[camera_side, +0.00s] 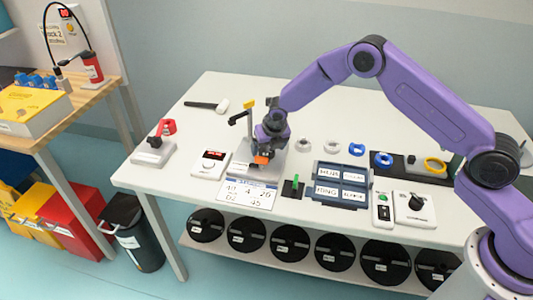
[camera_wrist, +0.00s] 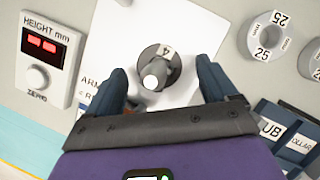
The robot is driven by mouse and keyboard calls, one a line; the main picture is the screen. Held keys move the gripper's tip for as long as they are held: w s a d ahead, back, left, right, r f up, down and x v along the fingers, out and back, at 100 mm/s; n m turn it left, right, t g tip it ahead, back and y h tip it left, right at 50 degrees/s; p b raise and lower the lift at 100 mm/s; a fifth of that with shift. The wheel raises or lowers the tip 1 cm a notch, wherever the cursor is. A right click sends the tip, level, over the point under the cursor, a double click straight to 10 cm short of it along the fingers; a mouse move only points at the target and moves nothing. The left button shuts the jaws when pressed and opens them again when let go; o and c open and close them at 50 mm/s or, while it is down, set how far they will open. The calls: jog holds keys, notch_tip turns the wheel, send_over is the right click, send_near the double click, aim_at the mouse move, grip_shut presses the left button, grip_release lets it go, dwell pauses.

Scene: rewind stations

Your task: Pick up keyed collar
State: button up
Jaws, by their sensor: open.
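In the wrist view a dark grey round piece (camera_wrist: 160,58) marked with a 4 sits around a pale round-ended post (camera_wrist: 153,76). Which piece is the keyed collar I cannot tell for sure; no key or slot is clear. My gripper (camera_wrist: 163,82) is open, with one blue finger on each side of the post and the grey piece just ahead between them. No contact shows. In the side view my gripper (camera_side: 264,148) is low over the grey fixture (camera_side: 243,168), and hides the grey piece.
Pale rings (camera_side: 303,146) and a blue ring (camera_side: 356,149) lie right of the fixture; one ring (camera_wrist: 268,37) reads 25. A height readout (camera_side: 210,164) stands left. A labelled blue tray (camera_side: 316,180) lies front right. An upright arm with a yellow top (camera_side: 248,104) stands close behind my gripper.

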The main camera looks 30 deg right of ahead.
jog(key=shift+w+f, duration=0.3)
jog(key=shift+f, duration=0.35)
jog(key=c, duration=1.2)
